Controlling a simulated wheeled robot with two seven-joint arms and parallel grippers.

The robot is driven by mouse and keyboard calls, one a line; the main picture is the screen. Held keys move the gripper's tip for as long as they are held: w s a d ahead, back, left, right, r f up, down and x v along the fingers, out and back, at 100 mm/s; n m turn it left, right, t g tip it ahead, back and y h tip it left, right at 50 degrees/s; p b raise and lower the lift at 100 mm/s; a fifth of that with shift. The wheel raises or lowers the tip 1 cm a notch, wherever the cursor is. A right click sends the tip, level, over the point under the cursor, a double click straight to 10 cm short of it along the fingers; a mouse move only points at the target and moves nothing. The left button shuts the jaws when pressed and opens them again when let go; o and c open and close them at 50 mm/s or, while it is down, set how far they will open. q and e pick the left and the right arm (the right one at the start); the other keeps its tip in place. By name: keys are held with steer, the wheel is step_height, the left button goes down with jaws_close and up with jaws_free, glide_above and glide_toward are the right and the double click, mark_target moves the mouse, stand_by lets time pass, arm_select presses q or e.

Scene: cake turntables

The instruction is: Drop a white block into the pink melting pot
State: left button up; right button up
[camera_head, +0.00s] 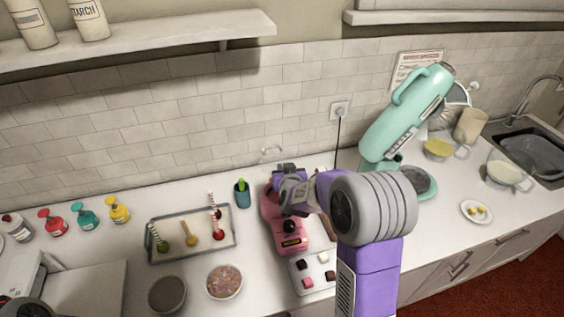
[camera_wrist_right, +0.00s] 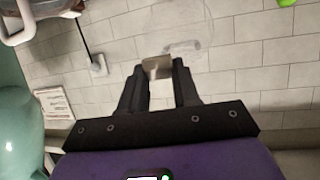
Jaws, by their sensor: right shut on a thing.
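The pink melting pot (camera_head: 270,212) stands on the counter near the middle of the head view, with a dark knob on its front. My right arm and gripper (camera_head: 284,170) are over its back part and hide much of its opening. In the right wrist view my right gripper (camera_wrist_right: 160,85) is shut on a small pale grey-beige block (camera_wrist_right: 157,67) at the fingertips, with the tiled wall behind it. A white block (camera_head: 323,257) lies on a white tray (camera_head: 318,273) in front of the pot, beside dark and pink blocks.
A tray with decorated sticks (camera_head: 160,257) and two bowls, one of sprinkles (camera_head: 225,282), are left of the pot. A mint stand mixer (camera_head: 405,115) stands to the right. A shelf (camera_head: 150,40) hangs above the counter.

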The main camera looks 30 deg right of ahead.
step_height(320, 180, down, 6)
steer(key=b, duration=0.4)
steer(key=shift+r+b, duration=0.25)
steer(key=shift+b, duration=0.05)
steer(key=o, duration=1.1)
steer(key=p+v, duration=0.1)
steer(key=v, duration=0.6)
steer(key=shift+s+a+p, duration=0.15)
steer(key=shift+s+p, duration=0.1)
steer(key=shift+p, duration=0.05)
steer(key=shift+r, duration=0.15)
